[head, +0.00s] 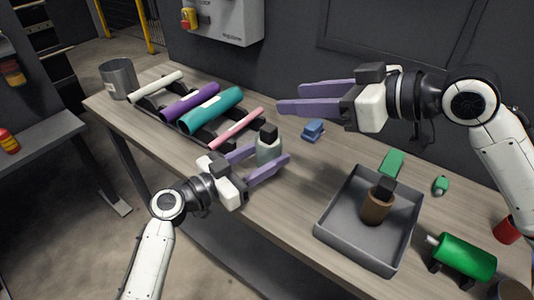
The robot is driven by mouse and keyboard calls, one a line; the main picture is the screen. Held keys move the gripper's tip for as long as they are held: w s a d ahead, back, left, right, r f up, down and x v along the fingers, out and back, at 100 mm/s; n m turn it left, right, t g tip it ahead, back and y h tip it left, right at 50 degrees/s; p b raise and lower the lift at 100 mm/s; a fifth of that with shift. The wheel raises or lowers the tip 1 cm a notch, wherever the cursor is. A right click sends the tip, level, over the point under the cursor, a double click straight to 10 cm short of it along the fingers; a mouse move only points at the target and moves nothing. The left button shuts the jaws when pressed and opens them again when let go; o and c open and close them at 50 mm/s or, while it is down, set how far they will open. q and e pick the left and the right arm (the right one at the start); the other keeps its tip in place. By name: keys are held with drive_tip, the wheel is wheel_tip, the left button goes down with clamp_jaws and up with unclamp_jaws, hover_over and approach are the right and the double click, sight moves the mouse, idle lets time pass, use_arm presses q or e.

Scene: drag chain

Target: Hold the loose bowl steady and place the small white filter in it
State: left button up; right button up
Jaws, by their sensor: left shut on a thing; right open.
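My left gripper (269,156) is at the table's front edge, its purple fingers on either side of a pale grey-green, bottle-shaped thing (268,152) with a black top. It is shut on this thing, which stands upright and may be the bowl; its lower part is partly hidden by the fingers. My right gripper (283,98) is open and empty, above the back of the table, up and to the right of the bottle-shaped thing. I cannot make out a small white filter for certain.
A black rack holds white (155,87), purple (190,102), teal (211,110) and pink (236,129) rolls. A blue block (313,130), green cylinder (465,258), red cup (507,230) and grey pot (118,79) also stand around.

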use_arm(q)
drive_tip(key=o, duration=1.2)
drive_tip(key=shift+c, duration=0.2)
drive_tip(key=v, duration=1)
drive_tip(key=shift+s+a, duration=0.25)
drive_tip(key=shift+a, duration=0.05)
drive_tip(key=shift+s+a, duration=0.4)
drive_tip(key=shift+a, duration=0.05)
